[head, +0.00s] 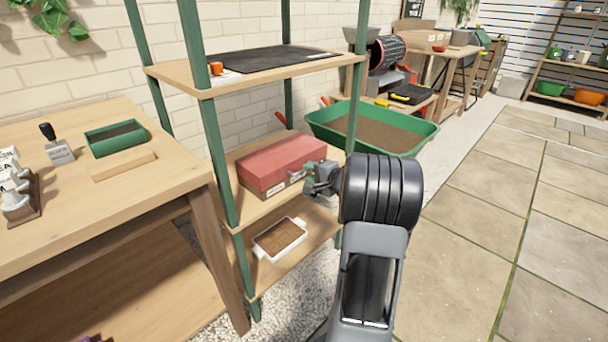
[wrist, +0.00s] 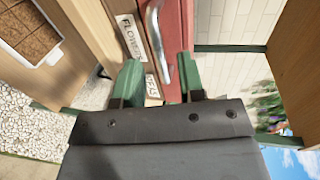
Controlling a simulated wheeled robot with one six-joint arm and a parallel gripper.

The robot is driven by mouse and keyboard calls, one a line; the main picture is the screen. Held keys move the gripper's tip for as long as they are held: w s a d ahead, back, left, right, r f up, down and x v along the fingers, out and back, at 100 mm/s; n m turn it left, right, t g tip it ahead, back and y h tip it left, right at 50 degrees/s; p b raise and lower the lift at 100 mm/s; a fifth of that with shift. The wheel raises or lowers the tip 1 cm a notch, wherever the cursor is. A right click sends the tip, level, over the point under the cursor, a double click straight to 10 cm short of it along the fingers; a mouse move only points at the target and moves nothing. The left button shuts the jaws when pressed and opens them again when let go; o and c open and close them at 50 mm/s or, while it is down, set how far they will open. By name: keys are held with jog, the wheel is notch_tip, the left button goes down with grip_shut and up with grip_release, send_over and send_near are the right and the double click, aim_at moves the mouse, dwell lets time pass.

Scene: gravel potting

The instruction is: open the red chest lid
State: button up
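The red chest (head: 282,163) stands on the middle shelf of a green-post rack, and its red lid looks shut. In the wrist view the red lid (wrist: 178,22) is turned on its side, with a silver handle (wrist: 157,42) on its front. My gripper (head: 312,178) is at the front right of the chest. In the wrist view my gripper (wrist: 158,78) has its two green fingers apart, with the handle's end in the gap between them in the picture. I cannot tell whether either finger touches the handle or lid. Part of the chest front is hidden by the gripper.
The middle shelf (head: 250,208) bears the chest, and an upper shelf (head: 180,78) lies above it. A white tray (head: 262,251) of brown blocks sits on the shelf below. A workbench (head: 60,235) stands left. A green tub (head: 425,136) is behind; paving at right is clear.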

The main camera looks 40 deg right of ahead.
aim_at(288, 160)
jog(key=shift+x, duration=1.7)
grip_shut()
